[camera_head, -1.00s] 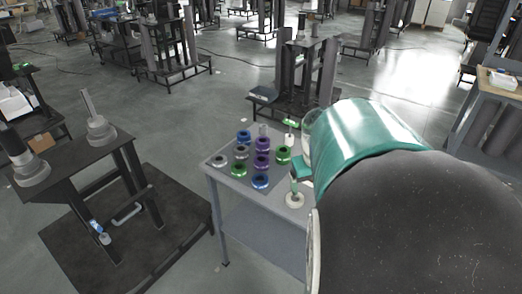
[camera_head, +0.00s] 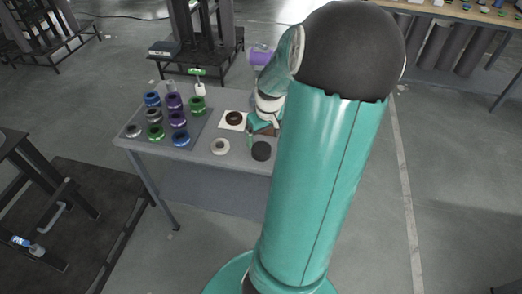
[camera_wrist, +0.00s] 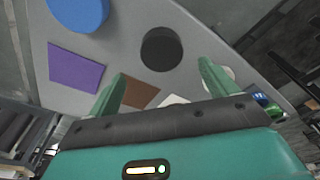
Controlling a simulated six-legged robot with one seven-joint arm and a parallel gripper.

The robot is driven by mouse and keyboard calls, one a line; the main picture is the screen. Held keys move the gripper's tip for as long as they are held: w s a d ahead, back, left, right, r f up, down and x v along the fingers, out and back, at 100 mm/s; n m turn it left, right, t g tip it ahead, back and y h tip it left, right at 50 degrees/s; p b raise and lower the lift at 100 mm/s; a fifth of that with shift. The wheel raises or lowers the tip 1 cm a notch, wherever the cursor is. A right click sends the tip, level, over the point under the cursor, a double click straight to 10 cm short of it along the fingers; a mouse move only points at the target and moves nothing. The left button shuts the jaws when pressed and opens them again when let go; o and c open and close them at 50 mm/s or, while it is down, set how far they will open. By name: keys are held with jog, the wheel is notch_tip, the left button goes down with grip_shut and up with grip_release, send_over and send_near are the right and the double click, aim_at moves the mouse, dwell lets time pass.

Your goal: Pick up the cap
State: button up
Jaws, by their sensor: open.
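The task's cap is not labelled. A black round disc (camera_head: 261,151) lies on the grey table near its front edge, and it also shows in the wrist view (camera_wrist: 161,49). The wrist view also shows a blue disc (camera_wrist: 78,12) at the top left. My gripper (camera_wrist: 162,72) is open and empty above the table, its two green fingers apart, with the black disc beyond and between the tips. In the head view my arm partly hides the gripper and the table's right side.
The grey table (camera_head: 205,170) holds several coloured rings on a tray (camera_head: 165,141) at its left. A purple square (camera_wrist: 75,68) and a brown square (camera_wrist: 140,93) lie on the table. A dark stand (camera_head: 80,215) is at the left. Floor (camera_head: 440,150) is clear at the right.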

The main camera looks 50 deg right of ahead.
aim_at(261, 147)
jog(key=f, duration=0.5)
jog(key=shift+w+f, duration=0.4)
jog(key=c, duration=1.1)
jog(key=shift+r, duration=0.1)
jog(key=shift+r, duration=0.55)
jog(key=shift+w+a+r, duration=0.5)
jog(key=shift+a+r, duration=1.75)
jog(key=shift+a, duration=0.05)
jog(key=shift+w+a+r, duration=0.55)
jog(key=shift+a+r, duration=1.75)
jog(key=shift+w+a+r, duration=0.5)
jog(key=shift+a+r, duration=1.75)
jog(key=shift+a, duration=0.05)
